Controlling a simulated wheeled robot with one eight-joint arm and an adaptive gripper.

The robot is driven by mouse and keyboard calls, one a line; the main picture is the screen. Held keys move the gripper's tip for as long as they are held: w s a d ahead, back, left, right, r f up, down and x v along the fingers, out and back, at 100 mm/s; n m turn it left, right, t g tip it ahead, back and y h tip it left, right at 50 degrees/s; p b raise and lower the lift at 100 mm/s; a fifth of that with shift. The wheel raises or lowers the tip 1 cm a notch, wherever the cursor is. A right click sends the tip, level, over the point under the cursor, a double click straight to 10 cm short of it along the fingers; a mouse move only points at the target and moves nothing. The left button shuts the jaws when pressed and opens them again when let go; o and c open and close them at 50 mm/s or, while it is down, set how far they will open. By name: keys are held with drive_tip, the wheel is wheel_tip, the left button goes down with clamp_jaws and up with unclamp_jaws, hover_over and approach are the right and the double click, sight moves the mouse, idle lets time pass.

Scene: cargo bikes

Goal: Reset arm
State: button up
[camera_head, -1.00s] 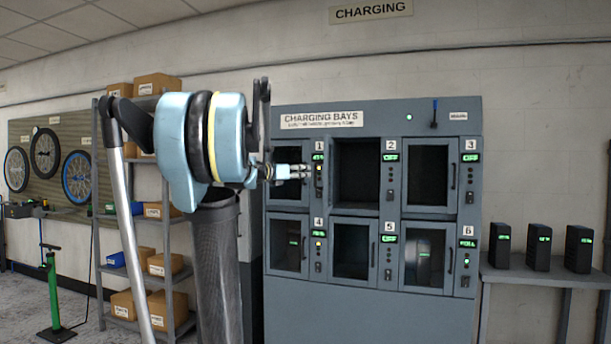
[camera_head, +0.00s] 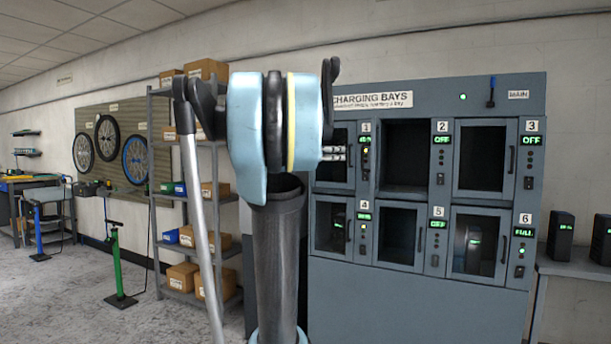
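My arm, with pale blue links, stands upright in the middle of the picture. My gripper (camera_head: 334,153) shows only as small pale fingers just right of the blue links, in front of bay 1 of the charging cabinet (camera_head: 415,300). The rest of it is hidden behind my arm, so its opening is unclear. I see nothing held in the visible part. Bay 2 (camera_head: 405,155) stands open with a dark interior that looks empty. Bay 6 (camera_head: 475,240) has its door shut, a dark object inside and a green FULL display.
A grey shelf rack (camera_head: 151,200) with cardboard boxes stands behind my arm on the left. Black battery packs (camera_head: 560,235) sit on a bench (camera_head: 580,263) at the right.

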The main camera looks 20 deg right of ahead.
drive_tip(key=w+a+f+n+t+y, duration=0.1)
drive_tip(key=w+a+n+t+y, duration=0.25)
drive_tip(key=a+n+t, duration=0.45)
drive_tip(key=w+a+n+t+y, duration=0.3)
drive_tip(key=w+a+n+t, duration=0.15)
drive_tip(key=a+n, duration=0.4)
drive_tip(key=s+a+f+n+y, duration=0.3)
drive_tip(key=a+f+n+y, duration=0.9)
drive_tip(key=a+f+n, duration=0.45)
drive_tip(key=s+a+f+n+g+y, duration=0.1)
drive_tip(key=s+a+f+n+g, duration=0.2)
drive_tip(key=s+f+n, duration=0.3)
drive_tip(key=s+a+f+n+g+y, duration=0.1)
drive_tip(key=s+a+f+n+g, duration=0.3)
drive_tip(key=f, duration=0.4)
drive_tip(key=s+d+f+n+g+h, duration=0.1)
drive_tip(key=s+d+f+n+g, duration=0.1)
drive_tip(key=s+f, duration=0.6)
drive_tip(key=s+d+f+n+g+h, duration=0.2)
drive_tip(key=s+f+n+g, duration=0.3)
drive_tip(key=s+f, duration=0.3)
drive_tip(key=s+n, duration=0.1)
drive_tip(key=s, duration=0.2)
drive_tip(key=shift+d+f+n, duration=0.15)
drive_tip(key=shift+d+n, duration=0.1)
drive_tip(key=shift+n, duration=0.15)
